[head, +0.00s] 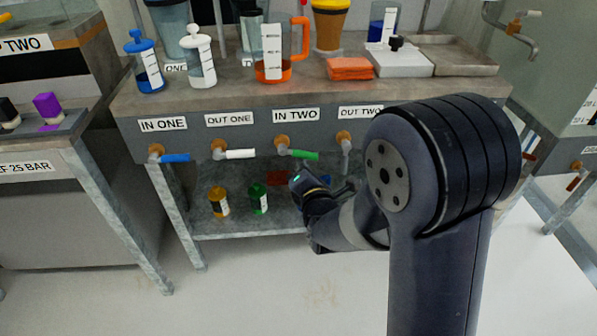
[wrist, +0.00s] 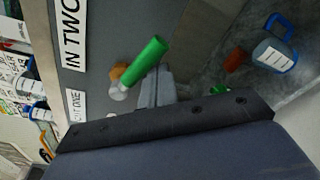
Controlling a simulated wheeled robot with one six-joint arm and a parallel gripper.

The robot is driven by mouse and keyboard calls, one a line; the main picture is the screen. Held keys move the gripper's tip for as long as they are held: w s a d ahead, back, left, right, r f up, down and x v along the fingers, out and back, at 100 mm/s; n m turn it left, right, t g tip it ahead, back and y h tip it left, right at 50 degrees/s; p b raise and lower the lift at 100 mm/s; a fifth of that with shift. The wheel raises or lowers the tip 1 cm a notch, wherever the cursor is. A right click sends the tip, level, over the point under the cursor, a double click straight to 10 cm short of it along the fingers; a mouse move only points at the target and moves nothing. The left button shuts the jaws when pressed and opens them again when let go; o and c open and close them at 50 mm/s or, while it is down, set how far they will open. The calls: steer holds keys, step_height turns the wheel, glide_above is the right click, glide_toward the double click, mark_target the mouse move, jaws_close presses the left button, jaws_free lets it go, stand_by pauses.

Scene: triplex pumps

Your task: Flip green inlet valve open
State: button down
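The green valve handle (head: 303,155) sticks out to the right from a brass fitting (head: 281,149) under the IN TWO label (head: 296,115). It lies nearly level, tilted slightly down. In the wrist view the green handle (wrist: 147,60) is close beside my fingers, with no clear contact. My gripper (head: 300,180) is just below the handle in the head view, in front of the lower shelf. In the wrist view my gripper's two grey fingers (wrist: 156,88) lie side by side with only a thin seam between them. They look shut with nothing between them.
A blue handle (head: 175,158) and a white handle (head: 240,154) are to the left. A grey outlet handle (head: 346,158) hangs down close by on the right, under OUT TWO.

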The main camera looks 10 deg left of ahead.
steer(key=shift+w+d+r, duration=0.15)
steer(key=shift+d+r, duration=0.3)
steer(key=shift+r, duration=0.65)
step_height(320, 180, down, 4)
steer(key=b, duration=0.5)
steer(key=a+p+v, duration=0.1)
steer(key=p+v, duration=0.2)
steer(key=v, duration=0.6)
steer(key=shift+s, duration=0.3)
